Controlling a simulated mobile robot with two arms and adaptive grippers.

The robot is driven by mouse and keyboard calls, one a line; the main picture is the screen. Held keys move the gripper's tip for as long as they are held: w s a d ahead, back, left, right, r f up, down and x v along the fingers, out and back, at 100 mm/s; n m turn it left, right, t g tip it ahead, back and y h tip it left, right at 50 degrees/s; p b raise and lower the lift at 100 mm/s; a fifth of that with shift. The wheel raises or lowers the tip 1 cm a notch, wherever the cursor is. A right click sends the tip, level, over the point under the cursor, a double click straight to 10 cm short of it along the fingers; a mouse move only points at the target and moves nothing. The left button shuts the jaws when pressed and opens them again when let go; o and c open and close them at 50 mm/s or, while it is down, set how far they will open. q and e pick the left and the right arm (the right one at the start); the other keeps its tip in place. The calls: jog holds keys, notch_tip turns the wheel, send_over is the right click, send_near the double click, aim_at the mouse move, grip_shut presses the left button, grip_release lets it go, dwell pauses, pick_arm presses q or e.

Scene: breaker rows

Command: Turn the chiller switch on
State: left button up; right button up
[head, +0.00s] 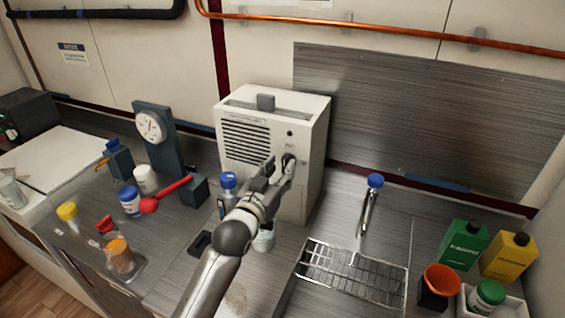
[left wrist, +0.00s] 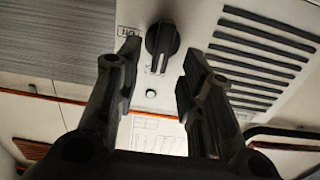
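The chiller (head: 250,149) is a white box with a slatted vent, standing on the counter against the back wall. Its switch is a black rotary knob (left wrist: 161,42) with a light mark under it in the left wrist view. In the head view the knob (head: 289,159) shows beside my fingers, partly hidden. My left gripper (head: 279,170) is at the chiller's front, its fingers apart. In the left wrist view the open fingers (left wrist: 161,60) flank the knob with gaps on both sides. Whether the tips reach past its face I cannot tell. My right gripper is out of view.
A blue-capped bottle (head: 228,182) and a pale jar (head: 264,239) stand close to my left arm. A dial gauge stand (head: 159,150) and a red-handled lever (head: 172,192) are to the left. A wire rack (head: 352,272) and bottles (head: 464,243) are to the right.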

pick_arm(q)
jog(key=shift+x, duration=1.1)
grip_shut()
